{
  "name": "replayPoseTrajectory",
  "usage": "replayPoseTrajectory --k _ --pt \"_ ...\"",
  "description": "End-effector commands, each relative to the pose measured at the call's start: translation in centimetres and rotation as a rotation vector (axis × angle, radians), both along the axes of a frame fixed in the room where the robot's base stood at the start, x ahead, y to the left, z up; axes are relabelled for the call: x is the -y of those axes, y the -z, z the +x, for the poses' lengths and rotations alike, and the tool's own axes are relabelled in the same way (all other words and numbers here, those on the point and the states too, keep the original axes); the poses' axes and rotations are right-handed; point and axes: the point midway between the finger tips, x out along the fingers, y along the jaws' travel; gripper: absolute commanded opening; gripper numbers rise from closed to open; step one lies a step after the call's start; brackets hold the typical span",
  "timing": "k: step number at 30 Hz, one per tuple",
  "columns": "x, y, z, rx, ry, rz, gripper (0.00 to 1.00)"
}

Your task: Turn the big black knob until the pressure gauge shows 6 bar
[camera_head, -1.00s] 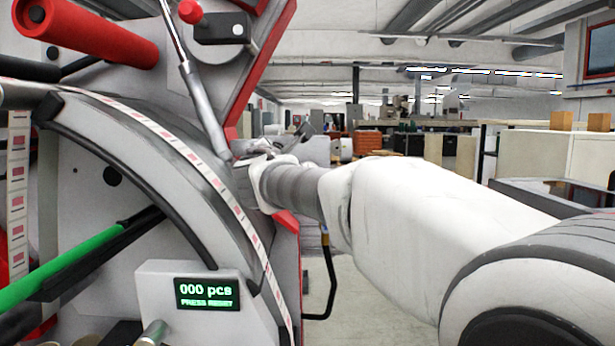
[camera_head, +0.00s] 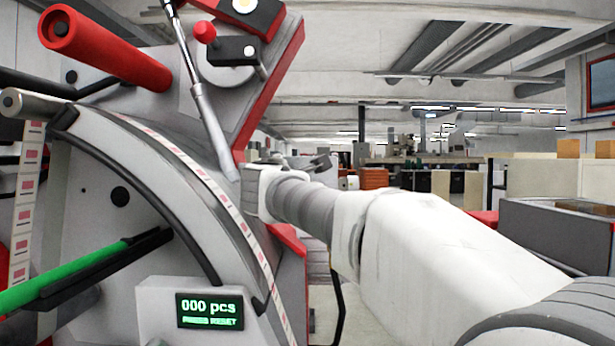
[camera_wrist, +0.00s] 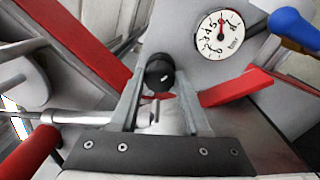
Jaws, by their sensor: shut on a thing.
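The big black knob (camera_wrist: 160,71) is in the middle of the wrist view. My gripper (camera_wrist: 161,80) has one finger on each side of it and is shut on it. The round white pressure gauge (camera_wrist: 220,36) is up and to the right of the knob, with black numbers including 3, 4 and 5. In the head view my arm reaches to the machine's right side; the knob, gauge and fingertips cannot be made out there.
Red bars stand on both sides of the knob, the right one (camera_wrist: 236,86) close to my finger. A blue handle (camera_wrist: 294,28) is at the upper right. In the head view, a counter display (camera_head: 209,309) reads 000 pcs and a metal rod (camera_head: 205,105) slants near my wrist.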

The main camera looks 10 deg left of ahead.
Motion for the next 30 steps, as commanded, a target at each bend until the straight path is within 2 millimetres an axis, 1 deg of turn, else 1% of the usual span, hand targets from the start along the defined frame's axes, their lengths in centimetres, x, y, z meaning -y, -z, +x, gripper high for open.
replayPoseTrajectory --k 5,6,10,11,19,22,26,30 --pt "0.0 0.0 0.0 0.0 0.001 -0.001 0.0" --pt "0.0 0.0 0.0 0.0 0.001 -0.001 0.5" --pt "0.0 0.0 0.0 0.0 0.001 -0.001 0.73" --pt "0.0 0.0 0.0 0.0 0.001 -0.001 0.76" --pt "0.0 0.0 0.0 0.0 0.0 -0.001 0.76" --pt "0.1 0.0 -0.4 0.001 0.0 -0.001 0.76" --pt "0.4 0.1 -1.9 0.001 -0.002 0.0 0.76" --pt "1.1 0.2 -4.4 0.002 -0.001 -0.001 0.76"
